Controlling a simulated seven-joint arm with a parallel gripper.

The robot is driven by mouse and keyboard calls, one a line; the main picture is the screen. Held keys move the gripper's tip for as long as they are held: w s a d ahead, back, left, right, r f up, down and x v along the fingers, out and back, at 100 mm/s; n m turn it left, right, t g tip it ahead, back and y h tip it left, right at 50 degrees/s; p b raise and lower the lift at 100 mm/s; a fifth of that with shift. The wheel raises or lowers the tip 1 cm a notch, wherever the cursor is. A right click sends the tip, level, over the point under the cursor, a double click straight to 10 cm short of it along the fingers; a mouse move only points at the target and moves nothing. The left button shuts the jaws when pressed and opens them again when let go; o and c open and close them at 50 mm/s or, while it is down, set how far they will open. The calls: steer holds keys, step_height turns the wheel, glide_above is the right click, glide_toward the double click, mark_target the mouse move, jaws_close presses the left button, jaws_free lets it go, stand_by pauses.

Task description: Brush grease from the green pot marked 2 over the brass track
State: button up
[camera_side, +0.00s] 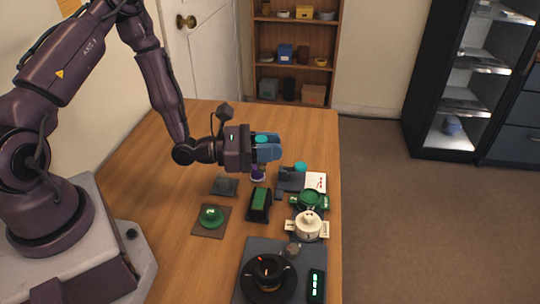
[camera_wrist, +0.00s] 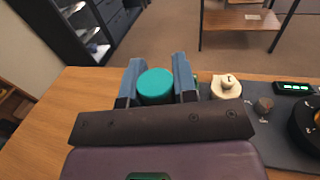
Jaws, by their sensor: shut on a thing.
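My gripper (camera_side: 268,150) is shut on a teal-topped tool (camera_side: 262,139), probably the brush, held upright above the table. Its purple and pale lower end (camera_side: 258,174) shows below the fingers. In the wrist view the round teal top (camera_wrist: 155,86) sits between both fingers. The green pot (camera_side: 311,199) stands to the right of and nearer the camera than my gripper, apparently open; its mark is unreadable. A green lid (camera_side: 211,218) lies on a brown mat at left. The black lens barrel (camera_side: 268,278) stands at the front; I cannot make out the brass track on it.
A white lidded pot (camera_side: 309,226) stands in front of the green pot. A green-topped black block (camera_side: 259,203) is left of the pots. A dark holder (camera_side: 289,181) with another teal top (camera_side: 300,167) is behind. A lit display (camera_side: 316,285) stands beside the lens.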

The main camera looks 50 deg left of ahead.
steer(key=shift+r, duration=1.55)
